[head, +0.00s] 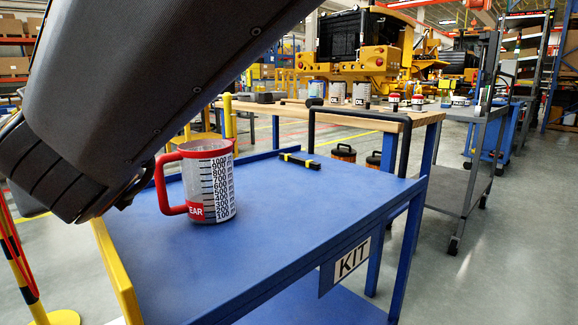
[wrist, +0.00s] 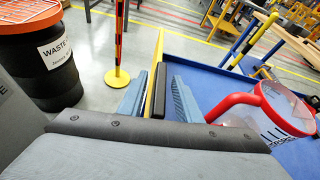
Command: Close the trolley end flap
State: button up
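The blue trolley (head: 290,215) carries a KIT sign on its front side. Its yellow end flap (head: 118,272) runs along the left end in the head view. In the wrist view the flap (wrist: 159,48) shows as a narrow yellow strip, with a black bar (wrist: 159,91) at its near end. My gripper (wrist: 157,95) has its two blue-grey fingers apart, one on each side of the black bar. Narrow gaps seem to show beside the bar; contact is not clear. In the head view my dark arm hides the fingers and the far end of the flap.
A red-handled measuring jug (head: 210,182) stands on the trolley top, close to my right finger in the wrist view. A black-yellow tool (head: 300,160) lies farther back. A waste bin (wrist: 45,65) and a striped post (wrist: 119,45) stand on the floor at left.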

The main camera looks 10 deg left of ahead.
aim_at(94, 217)
jog(key=p+v, duration=0.2)
jog(key=v, duration=0.5)
jog(key=shift+s+d+r, duration=0.15)
jog(key=shift+d, duration=0.1)
